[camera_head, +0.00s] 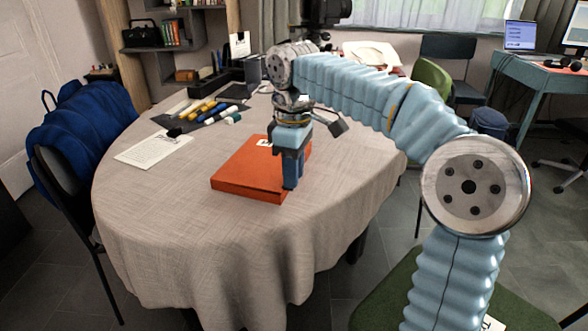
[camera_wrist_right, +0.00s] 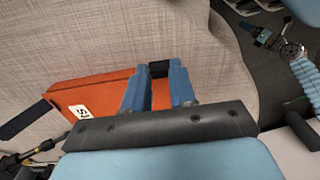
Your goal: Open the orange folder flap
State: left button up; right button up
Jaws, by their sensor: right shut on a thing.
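The orange folder (camera_head: 243,172) lies flat on the round table, a thick box shape with its cover down. In the right wrist view the folder (camera_wrist_right: 70,98) stretches left of the fingers, with a white label (camera_wrist_right: 80,112) on it. My right gripper (camera_head: 290,185) points down at the folder's right edge. Its blue fingers, also in the right wrist view (camera_wrist_right: 159,80), are shut on the folder's edge, with a small dark piece between the tips. The gripper hides part of that edge. My left gripper (camera_wrist_right: 262,38) shows small in the right wrist view, away from the folder; its opening is unclear.
The table (camera_head: 170,215) has a beige cloth. A white paper (camera_head: 153,150) lies left of the folder. Several markers on a dark mat (camera_head: 215,115) and a dark desk organiser (camera_head: 213,80) stand behind. A chair with a blue jacket (camera_head: 80,130) is at left. The front tabletop is clear.

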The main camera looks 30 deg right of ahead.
jog(key=shift+w+a+r+p, duration=0.1)
jog(key=shift+w+r+p, duration=0.05)
jog(key=shift+r+p, duration=0.9)
jog(key=shift+r, duration=0.15)
jog(key=shift+w+a+r+p, duration=0.15)
jog(key=shift+r+p, duration=0.15)
jog(key=shift+r, duration=0.3)
jog(key=shift+w+a+r+p, duration=0.15)
jog(key=shift+r+p, duration=0.1)
jog(key=shift+r, duration=0.35)
jog(key=w+a+r, duration=0.3)
jog(key=r, duration=0.4)
jog(key=shift+w, duration=0.3)
